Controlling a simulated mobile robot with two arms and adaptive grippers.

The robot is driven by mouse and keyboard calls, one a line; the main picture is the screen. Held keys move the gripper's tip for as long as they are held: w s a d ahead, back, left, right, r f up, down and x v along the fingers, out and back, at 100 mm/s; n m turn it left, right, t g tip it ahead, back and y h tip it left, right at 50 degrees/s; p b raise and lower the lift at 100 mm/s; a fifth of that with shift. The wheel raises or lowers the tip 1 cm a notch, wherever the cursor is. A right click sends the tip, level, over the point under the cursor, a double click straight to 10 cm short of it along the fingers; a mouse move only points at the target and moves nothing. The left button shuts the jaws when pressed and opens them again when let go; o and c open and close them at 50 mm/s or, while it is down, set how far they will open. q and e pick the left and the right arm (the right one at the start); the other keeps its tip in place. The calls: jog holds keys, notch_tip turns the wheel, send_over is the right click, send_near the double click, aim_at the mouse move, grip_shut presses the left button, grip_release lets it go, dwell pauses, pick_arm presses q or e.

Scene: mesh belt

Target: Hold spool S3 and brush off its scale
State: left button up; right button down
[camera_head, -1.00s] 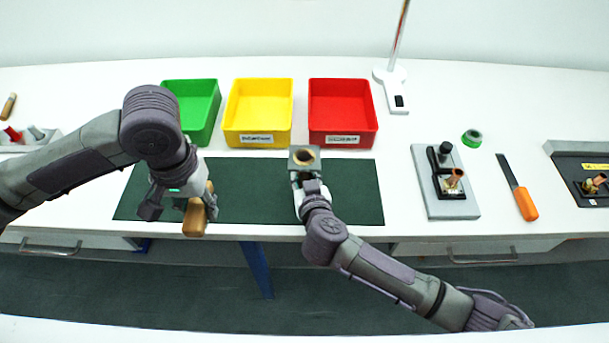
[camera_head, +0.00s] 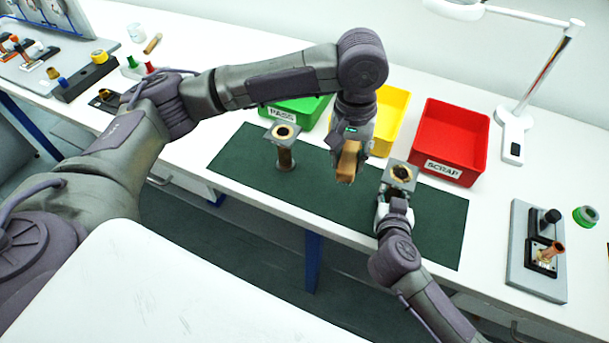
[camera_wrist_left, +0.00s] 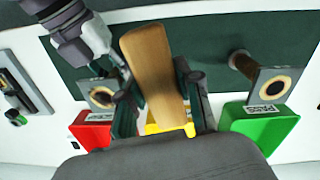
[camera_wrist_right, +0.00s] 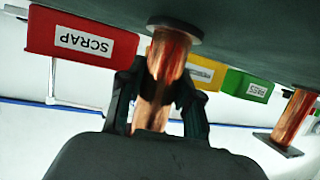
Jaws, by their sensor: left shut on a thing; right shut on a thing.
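My right gripper (camera_head: 394,205) is shut on a copper spool (camera_wrist_right: 170,58) with reddish-brown patches. Its grey square flange (camera_head: 400,174) faces up, and its round dark flange (camera_wrist_right: 175,32) is at or near the mat; contact is unclear. No S3 label is readable. My left gripper (camera_head: 350,135) is shut on a wooden-handled brush (camera_head: 347,163), just left of the held spool and apart from it in the left wrist view (camera_wrist_left: 155,80). The bristles are hidden. A second copper spool (camera_head: 285,155) stands upright on the mat to the left.
The dark green mat (camera_head: 238,155) lies on the white bench. Green PASS (camera_head: 290,109), yellow (camera_head: 390,110) and red SCRAP (camera_head: 455,130) bins stand behind it. A grey fixture (camera_head: 525,240) holds a copper piece at right. A lamp (camera_head: 515,125) stands behind.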

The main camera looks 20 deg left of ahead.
aim_at(402, 180)
pick_arm(q)
jog(key=w+d+r, duration=0.1)
jog(key=w+d, duration=0.1)
jog(key=d, duration=0.1)
jog(key=w+d+r+n, duration=0.1)
jog(key=w+d, duration=0.2)
jog(key=w+d+r+n, duration=0.1)
jog(key=w+d, duration=0.1)
jog(key=d, duration=0.2)
jog(key=shift+w, duration=0.2)
jog(key=shift+a, duration=0.1)
jog(key=shift+f, duration=2.6)
jog(key=shift+f, duration=0.45)
jog(key=shift+s+d, duration=0.35)
jog(key=shift+s, duration=0.5)
jog(key=shift+s+d, duration=0.35)
jog(key=shift+s, duration=0.5)
jog(key=shift+w+a, duration=0.35)
jog(key=shift+w, duration=0.5)
jog(key=shift+w+a, duration=0.35)
jog(key=shift+w, duration=0.45)
jog(key=shift+s+d, duration=0.35)
jog(key=shift+s, duration=0.45)
jog(key=shift+s+d, duration=0.3)
jog(key=shift+s, duration=0.5)
